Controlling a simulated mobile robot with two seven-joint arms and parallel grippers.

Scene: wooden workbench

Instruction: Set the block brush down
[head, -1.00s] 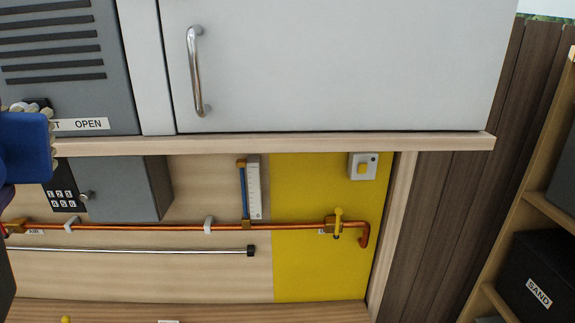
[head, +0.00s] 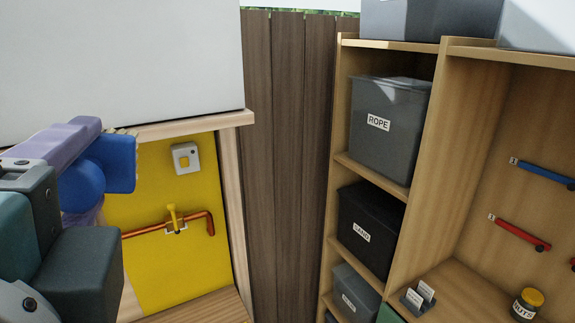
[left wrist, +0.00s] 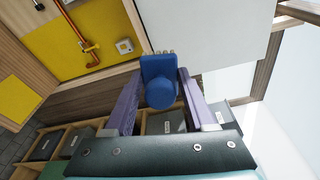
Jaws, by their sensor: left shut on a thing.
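The blue block brush (head: 118,162) is in my left gripper (head: 85,170) at the left of the head view. Its blue block faces away from the gripper and a strip of pale bristles shows along its edge. In the left wrist view the brush (left wrist: 160,92) sits between the two purple fingers, which close on its round blue knob. The brush is held up in the air and touches no surface that I can see. My right gripper is not in view.
A yellow panel (head: 160,270) with a copper pipe (head: 150,230) and yellow valve is behind the gripper, under a white cabinet (head: 120,60). To the right stands a wooden shelf (head: 342,100) with labelled bins, a ROPE bin (head: 385,150) among them, and a yellow-lidded jar (head: 527,305).

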